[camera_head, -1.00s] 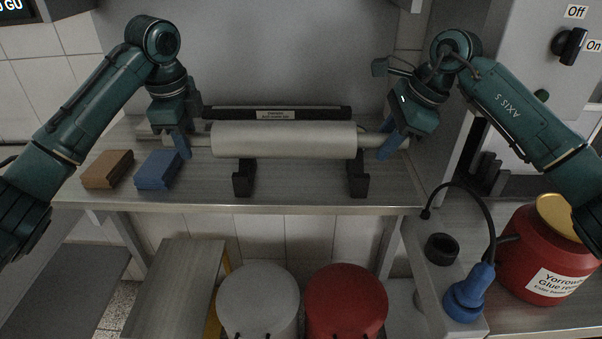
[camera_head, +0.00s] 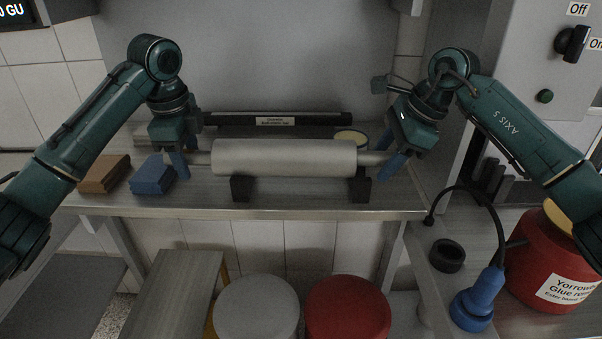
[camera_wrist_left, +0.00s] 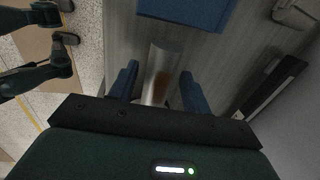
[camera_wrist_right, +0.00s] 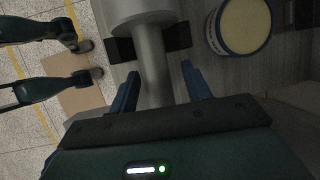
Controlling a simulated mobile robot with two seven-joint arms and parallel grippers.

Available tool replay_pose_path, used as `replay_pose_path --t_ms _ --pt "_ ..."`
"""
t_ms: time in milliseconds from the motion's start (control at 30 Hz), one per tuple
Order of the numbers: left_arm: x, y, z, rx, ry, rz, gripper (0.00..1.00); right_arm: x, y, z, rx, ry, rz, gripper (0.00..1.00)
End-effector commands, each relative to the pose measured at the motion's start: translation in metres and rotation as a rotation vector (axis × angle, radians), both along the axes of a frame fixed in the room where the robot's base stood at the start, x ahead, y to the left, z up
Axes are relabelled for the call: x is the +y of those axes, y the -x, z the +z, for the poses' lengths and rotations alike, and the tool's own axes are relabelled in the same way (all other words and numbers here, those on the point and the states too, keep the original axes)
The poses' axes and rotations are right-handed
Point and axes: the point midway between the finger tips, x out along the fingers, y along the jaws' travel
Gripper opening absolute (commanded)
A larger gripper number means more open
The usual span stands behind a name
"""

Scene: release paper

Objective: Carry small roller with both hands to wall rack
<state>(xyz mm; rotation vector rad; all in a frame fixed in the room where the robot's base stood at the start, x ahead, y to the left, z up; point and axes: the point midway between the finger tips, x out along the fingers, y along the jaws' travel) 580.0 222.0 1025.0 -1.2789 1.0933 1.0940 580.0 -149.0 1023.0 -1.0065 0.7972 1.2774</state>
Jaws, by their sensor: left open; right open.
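The small roller (camera_head: 285,157) is a grey metal cylinder with a thinner shaft at each end. It lies level on two black cradles (camera_head: 241,188) on the metal shelf. My left gripper (camera_head: 178,164) is open at the left shaft end, which shows between its blue fingers in the left wrist view (camera_wrist_left: 160,75). My right gripper (camera_head: 391,163) is open at the right shaft end, which lies between its fingers in the right wrist view (camera_wrist_right: 153,65). Contact cannot be told. I cannot make out the wall rack.
A blue block (camera_head: 152,178) and a brown block (camera_head: 104,174) lie left of the roller. A black labelled bar (camera_head: 320,119) and a round tin (camera_head: 351,136) are behind it. A red glue pot (camera_head: 545,265) and blue tool (camera_head: 478,300) stand at right.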

Motion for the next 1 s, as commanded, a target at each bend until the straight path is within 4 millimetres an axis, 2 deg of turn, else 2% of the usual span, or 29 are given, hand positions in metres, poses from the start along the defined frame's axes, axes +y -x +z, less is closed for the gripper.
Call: replay_pose_path --t_ms 167,600,867,1000 --pt "0.0 0.001 0.013 -0.003 0.001 0.0 0.48 0.0 0.0 0.0 0.0 0.0 0.001 0.49" --pt "0.0 0.014 0.096 -0.004 -0.002 0.001 0.48 0.0 0.0 0.0 0.001 0.0 0.001 0.49" --pt "0.0 0.018 0.117 -0.001 -0.001 0.001 0.48 0.0 0.0 0.001 0.0 -0.001 0.001 0.49" --pt "0.0 0.019 0.119 0.0 0.0 0.001 0.48 0.001 0.0 0.015 -0.003 0.0 0.001 0.49"
